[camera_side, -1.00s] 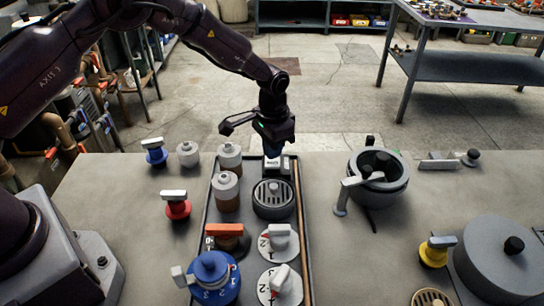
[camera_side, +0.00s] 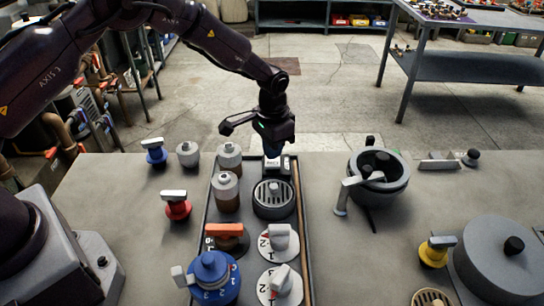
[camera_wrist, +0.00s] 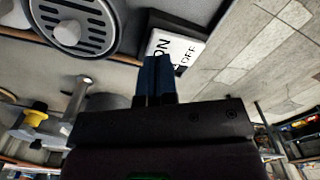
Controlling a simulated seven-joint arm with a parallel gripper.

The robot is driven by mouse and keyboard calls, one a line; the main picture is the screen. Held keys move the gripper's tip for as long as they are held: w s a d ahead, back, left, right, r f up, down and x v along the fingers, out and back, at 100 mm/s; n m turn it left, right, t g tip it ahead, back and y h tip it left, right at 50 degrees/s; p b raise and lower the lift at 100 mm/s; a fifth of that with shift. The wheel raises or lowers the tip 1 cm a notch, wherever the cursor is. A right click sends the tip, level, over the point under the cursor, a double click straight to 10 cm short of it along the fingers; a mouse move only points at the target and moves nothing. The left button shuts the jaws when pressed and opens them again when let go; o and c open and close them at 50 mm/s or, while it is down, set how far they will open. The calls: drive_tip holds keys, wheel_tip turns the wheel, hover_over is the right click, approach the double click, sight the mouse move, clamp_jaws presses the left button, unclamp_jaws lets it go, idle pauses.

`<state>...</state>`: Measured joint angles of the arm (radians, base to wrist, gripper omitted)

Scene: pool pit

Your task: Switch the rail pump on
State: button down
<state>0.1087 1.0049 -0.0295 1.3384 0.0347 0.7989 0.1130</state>
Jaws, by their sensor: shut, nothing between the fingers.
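A white rocker switch (camera_side: 275,164) stands at the far end of the dark tray (camera_side: 206,206). The switch also shows in the wrist view (camera_wrist: 190,50), with the words ON and OFF on its face. My gripper (camera_side: 273,151) points down at the far side of this switch, with its blue fingers together and empty. In the wrist view the fingertips (camera_wrist: 158,60) overlap the edge of the switch by the word ON. I cannot tell whether they touch it. The fingers hide part of the face, and which way the rocker is tilted is unclear.
A round grilled drain (camera_side: 273,198) sits close in front of the switch. Grey-capped bottles (camera_side: 226,188), an orange-handled valve (camera_side: 226,238), a blue knob (camera_side: 211,277) and white dials (camera_side: 279,242) share the tray. A dark pot (camera_side: 380,178) stands to the right. The bench between has bare patches.

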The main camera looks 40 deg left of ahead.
sight(273, 163)
drive_tip(key=shift+f, duration=1.35)
idle(0.9)
drive_tip(key=shift+r, duration=3.55)
drive_tip(key=s, duration=0.1)
drive_tip(key=s+f, duration=0.1)
drive_tip(key=s, duration=0.1)
drive_tip(key=shift+a+g, duration=0.2)
drive_tip(key=shift+g, duration=0.2)
drive_tip(key=s+a+r+n+t, duration=0.1)
drive_tip(key=s+a+r+t, duration=0.2)
drive_tip(key=s+r, duration=0.9)
drive_tip(key=s+a+r+n+t, duration=0.2)
drive_tip(key=s+a+r+t, duration=0.1)
drive_tip(key=s+r, duration=1)
drive_tip(key=shift+s, duration=1.1)
